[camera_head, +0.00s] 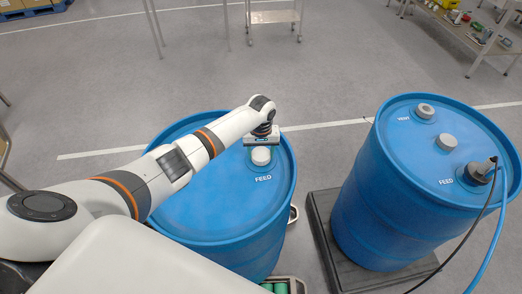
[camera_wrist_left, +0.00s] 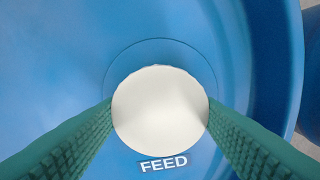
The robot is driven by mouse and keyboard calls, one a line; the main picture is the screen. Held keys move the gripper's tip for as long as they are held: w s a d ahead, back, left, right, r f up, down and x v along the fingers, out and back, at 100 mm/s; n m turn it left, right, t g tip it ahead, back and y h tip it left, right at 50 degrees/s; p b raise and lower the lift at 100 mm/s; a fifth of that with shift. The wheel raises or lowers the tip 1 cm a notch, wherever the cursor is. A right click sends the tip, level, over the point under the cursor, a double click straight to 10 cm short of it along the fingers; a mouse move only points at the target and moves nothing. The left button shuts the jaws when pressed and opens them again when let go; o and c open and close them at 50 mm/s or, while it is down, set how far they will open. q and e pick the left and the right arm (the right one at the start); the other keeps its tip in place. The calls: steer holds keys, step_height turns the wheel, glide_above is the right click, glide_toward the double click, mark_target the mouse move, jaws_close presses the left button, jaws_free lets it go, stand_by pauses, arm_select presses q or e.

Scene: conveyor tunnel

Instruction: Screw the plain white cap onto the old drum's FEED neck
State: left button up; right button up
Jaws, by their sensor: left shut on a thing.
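The plain white cap (camera_head: 261,156) is at the FEED position on top of the left blue drum (camera_head: 230,205), just above the printed word FEED. My left gripper (camera_head: 262,150) points down over it. In the left wrist view the cap (camera_wrist_left: 160,108) fills the space between the two green ribbed finger pads, which touch its left and right sides. My left gripper is shut on the cap. The cap hides the neck beneath it, so I cannot tell how far down it sits. My right gripper is not in view.
A second blue drum (camera_head: 415,190) stands at the right on a dark platform (camera_head: 323,212), with a hose fitting (camera_head: 482,170) at its FEED opening and a blue hose (camera_head: 492,250). A bench (camera_head: 470,35) with small items is at the back right. Open grey floor lies behind the drums.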

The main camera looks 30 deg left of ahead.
arm_select(q)
steer(key=m, duration=0.4)
steer(key=shift+m, duration=0.4)
steer(key=m, duration=0.5)
stand_by(0.4)
steer(key=shift+m, duration=0.3)
steer(key=m, duration=0.5)
